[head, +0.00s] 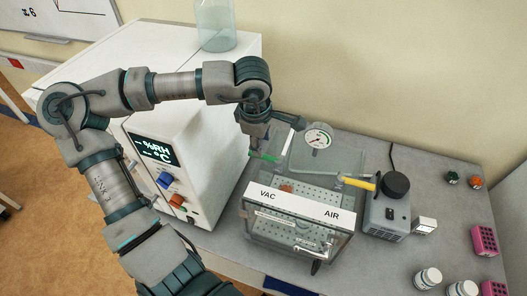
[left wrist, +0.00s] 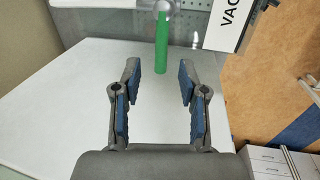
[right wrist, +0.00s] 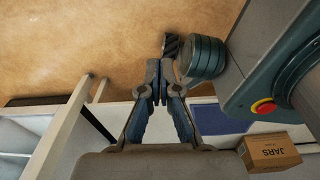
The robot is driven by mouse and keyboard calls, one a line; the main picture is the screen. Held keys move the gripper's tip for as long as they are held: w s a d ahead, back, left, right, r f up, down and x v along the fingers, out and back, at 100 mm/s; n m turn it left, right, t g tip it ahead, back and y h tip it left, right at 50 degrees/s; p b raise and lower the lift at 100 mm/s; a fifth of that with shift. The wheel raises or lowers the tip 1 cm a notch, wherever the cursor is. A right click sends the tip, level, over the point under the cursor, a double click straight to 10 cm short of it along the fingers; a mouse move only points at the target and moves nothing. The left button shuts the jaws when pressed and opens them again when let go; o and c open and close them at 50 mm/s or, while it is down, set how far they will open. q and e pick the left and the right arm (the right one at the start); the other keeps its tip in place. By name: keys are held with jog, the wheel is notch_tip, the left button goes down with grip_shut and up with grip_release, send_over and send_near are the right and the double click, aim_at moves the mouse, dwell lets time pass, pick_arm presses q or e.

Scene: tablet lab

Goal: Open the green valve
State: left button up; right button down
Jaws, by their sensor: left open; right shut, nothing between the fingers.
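The green valve handle (head: 264,157) shows in the head view at the left side of the clear vacuum chamber, partly hidden by my left gripper. In the left wrist view the green handle (left wrist: 162,44) is a bar that stands beyond the open fingertips, roughly between them and apart from them. My left gripper (head: 253,146) is open and empty, just above and beside the handle; its two blue-padded fingers also show in the left wrist view (left wrist: 159,82). My right gripper (right wrist: 164,80) is shut and empty, low over the floor in the right wrist view. It is not in the head view.
A white box with a display (head: 155,150) stands left. A JARS box (right wrist: 270,152) shows in the right wrist view.

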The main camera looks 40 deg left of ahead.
aim_at(264, 156)
pick_arm(q)
jog(key=f, duration=0.1)
jog(key=a+f, duration=0.1)
jog(key=f, duration=0.2)
jog(key=shift+w+a+f, duration=0.25)
jog(key=shift+w+f, duration=0.05)
jog(key=shift+f, duration=0.4)
jog(key=shift+w+d+f, duration=0.1)
jog(key=shift+d+f, duration=0.05)
jog(key=shift+d, duration=0.65)
jog(key=c, duration=0.7)
jog(key=shift+a, duration=0.1)
grip_shut()
pick_arm(e)
jog(key=shift+s+a+r, duration=0.15)
jog(key=shift+s+a, duration=0.1)
jog(key=shift+s, duration=0.05)
